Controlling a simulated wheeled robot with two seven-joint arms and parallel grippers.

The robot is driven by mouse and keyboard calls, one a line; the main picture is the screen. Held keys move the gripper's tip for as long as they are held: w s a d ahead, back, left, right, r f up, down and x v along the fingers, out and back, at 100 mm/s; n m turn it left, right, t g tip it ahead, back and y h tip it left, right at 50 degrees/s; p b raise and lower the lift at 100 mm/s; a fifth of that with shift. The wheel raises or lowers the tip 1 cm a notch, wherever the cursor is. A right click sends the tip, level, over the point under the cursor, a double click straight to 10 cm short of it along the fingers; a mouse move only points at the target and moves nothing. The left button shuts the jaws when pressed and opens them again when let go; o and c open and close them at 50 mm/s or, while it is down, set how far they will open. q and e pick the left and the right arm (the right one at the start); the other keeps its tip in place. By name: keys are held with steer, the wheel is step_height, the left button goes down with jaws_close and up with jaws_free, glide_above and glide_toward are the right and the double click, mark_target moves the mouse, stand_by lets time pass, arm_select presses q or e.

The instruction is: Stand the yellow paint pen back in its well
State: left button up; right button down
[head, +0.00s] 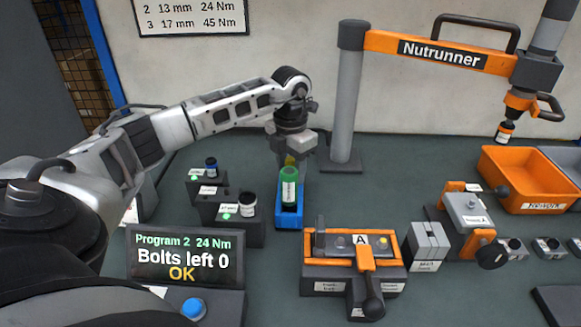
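My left gripper (291,160) points down at the back end of the blue pen holder (289,218). A small yellow part, which looks like the yellow paint pen (290,159), shows between its fingers. The rest of the yellow pen is hidden behind the green pen (289,186), which stands upright in the holder with a white label. I cannot tell whether the fingers press on the yellow pen or how deep it sits. My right gripper is not in view.
Dark socket stands (235,231) are left of the holder. A display (185,258) reads "Bolts left 0 OK". A fixture marked A (352,262) is at front right. A grey post (346,105) rises behind. An orange bin (528,180) is far right.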

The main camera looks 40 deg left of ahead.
arm_select(q)
step_height(320, 180, up, 12)
steer(key=shift+r+b, duration=0.1)
steer(key=shift+b, duration=0.2)
stand_by(0.6)
